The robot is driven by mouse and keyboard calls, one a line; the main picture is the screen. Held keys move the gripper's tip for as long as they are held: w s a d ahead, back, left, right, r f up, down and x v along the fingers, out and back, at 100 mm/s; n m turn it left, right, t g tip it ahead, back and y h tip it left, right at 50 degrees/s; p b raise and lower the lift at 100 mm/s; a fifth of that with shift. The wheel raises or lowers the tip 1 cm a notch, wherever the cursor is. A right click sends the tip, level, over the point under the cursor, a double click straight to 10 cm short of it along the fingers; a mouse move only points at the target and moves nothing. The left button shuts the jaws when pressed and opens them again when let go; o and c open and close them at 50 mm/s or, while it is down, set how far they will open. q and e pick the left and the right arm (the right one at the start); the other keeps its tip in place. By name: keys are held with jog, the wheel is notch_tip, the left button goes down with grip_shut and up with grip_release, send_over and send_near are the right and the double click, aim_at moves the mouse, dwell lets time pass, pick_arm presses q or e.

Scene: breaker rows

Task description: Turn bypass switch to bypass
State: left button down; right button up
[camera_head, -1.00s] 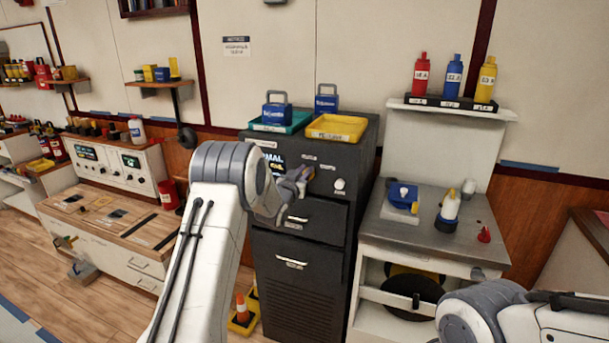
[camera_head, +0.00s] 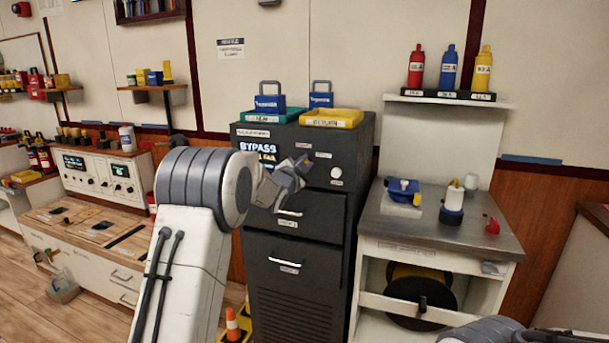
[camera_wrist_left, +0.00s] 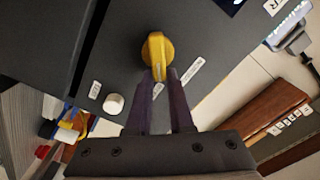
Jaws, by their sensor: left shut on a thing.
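The bypass switch is a yellow rotary knob (camera_wrist_left: 158,48) on the dark face of the cabinet (camera_head: 360,150). In the left wrist view the fingers of my left gripper (camera_wrist_left: 158,76) are shut on the knob's grip. In the head view my left gripper (camera_head: 302,168) is at the upper front of the cabinet and hides the knob. The display (camera_head: 260,150) beside it reads BYPASS, with a smaller yellow line partly covered by my arm. My right gripper is out of view; only part of my right arm shows at the lower right.
A white round button (camera_head: 336,172) sits right of the switch. Drawers (camera_head: 297,215) lie below. A teal tray (camera_head: 262,117) and a yellow tray (camera_head: 333,118) stand on top. A metal-topped bench (camera_head: 440,225) is close on the right.

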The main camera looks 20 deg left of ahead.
pick_arm(q)
jog(key=shift+a+f+m+b, duration=0.35)
jog(key=shift+f+m+b, duration=0.4)
jog(key=shift+b, duration=0.2)
jog(key=c, duration=0.8)
grip_release()
jog(key=s+b, duration=0.1)
jog(key=s, duration=0.9)
jog(key=shift+s+r, duration=0.25)
